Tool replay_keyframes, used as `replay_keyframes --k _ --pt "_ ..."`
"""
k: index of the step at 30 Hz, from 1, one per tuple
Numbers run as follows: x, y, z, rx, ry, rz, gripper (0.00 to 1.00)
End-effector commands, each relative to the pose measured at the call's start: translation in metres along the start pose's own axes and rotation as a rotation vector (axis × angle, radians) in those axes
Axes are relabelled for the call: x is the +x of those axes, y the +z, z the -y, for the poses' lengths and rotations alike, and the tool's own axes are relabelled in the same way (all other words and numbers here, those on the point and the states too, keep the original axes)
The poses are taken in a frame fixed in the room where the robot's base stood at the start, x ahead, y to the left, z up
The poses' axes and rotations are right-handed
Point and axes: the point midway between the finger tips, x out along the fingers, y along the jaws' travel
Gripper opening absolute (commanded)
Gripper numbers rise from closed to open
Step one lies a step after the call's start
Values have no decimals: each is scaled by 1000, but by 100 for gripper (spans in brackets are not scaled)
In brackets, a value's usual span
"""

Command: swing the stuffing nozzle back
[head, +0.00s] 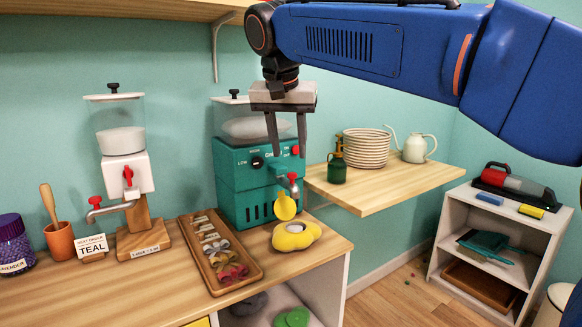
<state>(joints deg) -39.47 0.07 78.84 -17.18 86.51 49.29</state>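A teal machine (232,194) with a clear hopper of white fill stands on the wooden counter. A grey nozzle with a red knob (292,178) sticks out at its front right. A round yellow piece (285,208) shows just below the nozzle; whether it is attached cannot be told. A plump yellow item (296,236) with a grey top lies on the counter under it. A white dispenser (128,172) at the left also has a spout with a red knob (95,204). My gripper (287,150) points down, open and empty, above the nozzle and in front of the teal machine.
A wooden tray (190,247) of small coloured pieces lies left of the teal machine. A white shelf unit stands farther right.

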Motion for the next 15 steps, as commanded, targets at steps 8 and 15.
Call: replay_keyframes --k 8,15 --pt "45 0 0 0 1 1 38" --pt "63 0 0 0 0 0 38"
